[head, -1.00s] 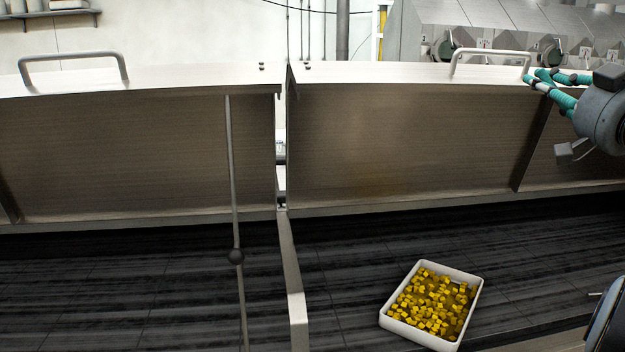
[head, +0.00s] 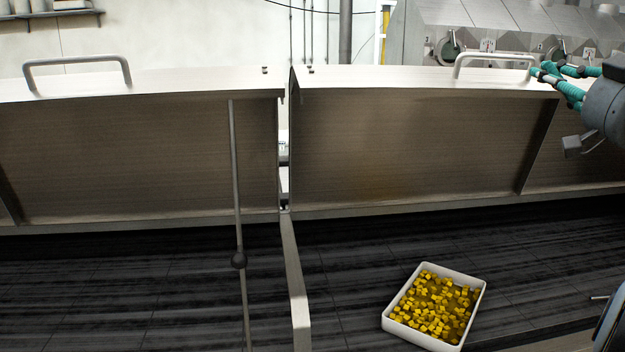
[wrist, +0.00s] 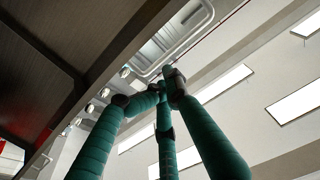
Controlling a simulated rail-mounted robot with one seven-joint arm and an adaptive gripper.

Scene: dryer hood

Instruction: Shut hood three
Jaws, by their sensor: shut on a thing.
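The right-hand hood (head: 400,145) stands raised and open above the dark belt, with its inner face toward me. I cannot read a number on it. Its bar handle (head: 491,55) sits on the top edge. My gripper (head: 539,73) has teal fingers and is shut at the right end of this handle. In the wrist view, my gripper (wrist: 165,78) has its fingertips drawn together where the handle (wrist: 187,35) ends. The exact grip is partly hidden by the fingers. The left hood (head: 140,155) also stands open, with its own handle (head: 78,72).
A white tray of yellow cubes (head: 386,318) lies on the dark belt (head: 350,250) below the right hood. A dial panel (head: 500,45) is behind the handle.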

